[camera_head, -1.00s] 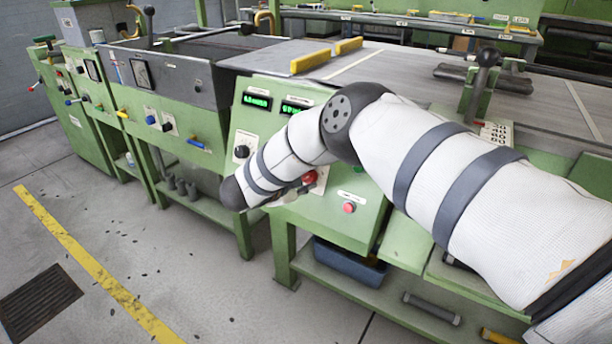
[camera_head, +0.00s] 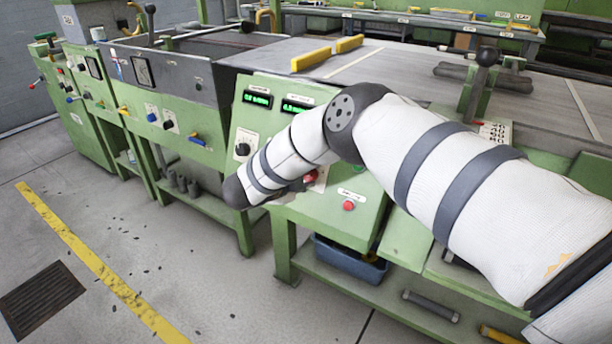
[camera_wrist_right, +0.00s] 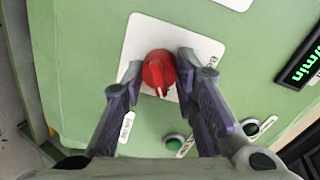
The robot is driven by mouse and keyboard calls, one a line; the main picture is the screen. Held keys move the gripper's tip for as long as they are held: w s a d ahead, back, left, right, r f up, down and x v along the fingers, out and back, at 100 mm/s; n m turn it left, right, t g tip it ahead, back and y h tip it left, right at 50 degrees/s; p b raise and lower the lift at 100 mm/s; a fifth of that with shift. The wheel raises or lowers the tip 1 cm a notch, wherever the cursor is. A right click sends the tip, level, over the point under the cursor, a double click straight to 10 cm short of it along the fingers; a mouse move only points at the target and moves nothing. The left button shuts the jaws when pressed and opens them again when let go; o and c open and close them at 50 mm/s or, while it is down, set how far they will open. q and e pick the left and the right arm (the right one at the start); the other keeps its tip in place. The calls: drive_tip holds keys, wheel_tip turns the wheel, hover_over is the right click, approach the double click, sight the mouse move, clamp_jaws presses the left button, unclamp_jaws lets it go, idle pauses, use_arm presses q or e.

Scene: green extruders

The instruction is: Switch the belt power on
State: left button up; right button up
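The red rotary switch (camera_wrist_right: 158,72) sits on a white label plate on the green panel. In the head view the red switch (camera_head: 311,177) shows only partly beside my right wrist. My right gripper (camera_wrist_right: 158,67) is open, with one finger on each side of the red switch. A gap shows between the left finger and the switch; the right finger is very close to it, and I cannot tell whether it touches. In the head view my right arm mostly hides this gripper. My left gripper is not in view.
Green buttons (camera_wrist_right: 174,142) lie just below the switch. The panel also has green displays (camera_head: 257,98), a black knob (camera_head: 242,149) and a red button (camera_head: 349,205). A blue bin (camera_head: 350,260) stands on the shelf below.

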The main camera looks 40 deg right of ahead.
drive_tip(key=o, duration=0.4)
drive_tip(key=shift+c, duration=0.2)
drive_tip(key=v, duration=1.2)
drive_tip(key=shift+w, duration=0.1)
